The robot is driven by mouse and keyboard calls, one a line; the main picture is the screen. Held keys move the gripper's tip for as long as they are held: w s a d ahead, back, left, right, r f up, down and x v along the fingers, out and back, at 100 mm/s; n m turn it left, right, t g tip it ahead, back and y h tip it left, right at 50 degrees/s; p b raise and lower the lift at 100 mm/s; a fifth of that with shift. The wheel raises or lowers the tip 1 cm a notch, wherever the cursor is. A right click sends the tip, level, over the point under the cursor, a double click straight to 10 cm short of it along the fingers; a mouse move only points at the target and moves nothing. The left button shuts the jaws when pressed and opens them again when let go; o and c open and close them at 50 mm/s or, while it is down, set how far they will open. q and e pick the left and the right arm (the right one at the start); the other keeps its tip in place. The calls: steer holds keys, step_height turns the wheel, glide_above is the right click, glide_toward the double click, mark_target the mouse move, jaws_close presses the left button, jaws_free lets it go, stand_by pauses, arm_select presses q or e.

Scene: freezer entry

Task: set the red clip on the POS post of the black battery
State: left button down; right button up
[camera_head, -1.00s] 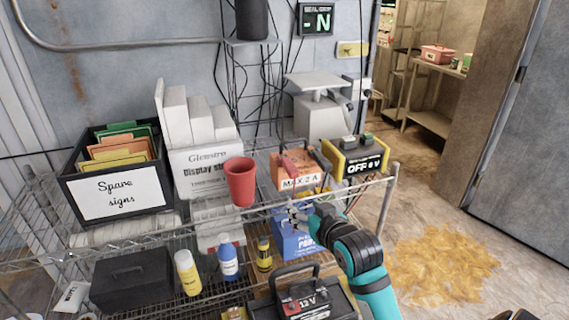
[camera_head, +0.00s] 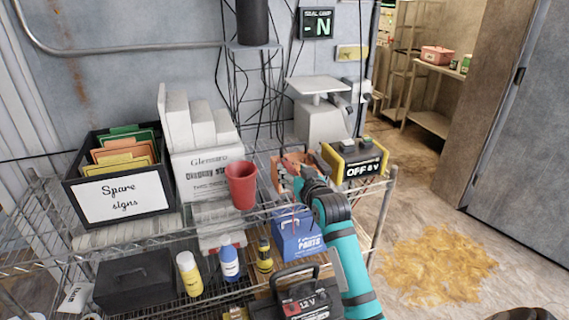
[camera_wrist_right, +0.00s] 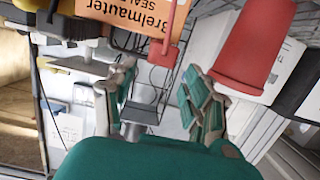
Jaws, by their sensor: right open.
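The red clip (camera_head: 292,163) is at the orange box (camera_head: 280,180) on the upper shelf. In the right wrist view the red clip (camera_wrist_right: 164,50) shows in front of the orange box (camera_wrist_right: 130,20). My right gripper (camera_head: 303,172) is at the box, close to the clip. In the wrist view its fingers (camera_wrist_right: 160,88) are spread, with the clip beyond the gap and nothing gripped. The black battery (camera_head: 305,301), marked 12 V, stands on a lower shelf below my right arm. I cannot make out its POS post. My left gripper is not in view.
A red cup (camera_head: 241,185) stands left of the orange box and shows close in the wrist view (camera_wrist_right: 248,45). The yellow and black charger (camera_head: 357,163), reading OFF 6 V, is on the right. A blue parts box (camera_head: 298,238) sits below.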

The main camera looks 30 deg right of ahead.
mark_target(289, 166)
steer(key=x, duration=0.3)
steer(key=p+x, duration=0.1)
steer(key=shift+w+d+f, duration=0.3)
steer(key=shift+f, duration=0.1)
steer(key=shift+r, duration=0.1)
jaws_close()
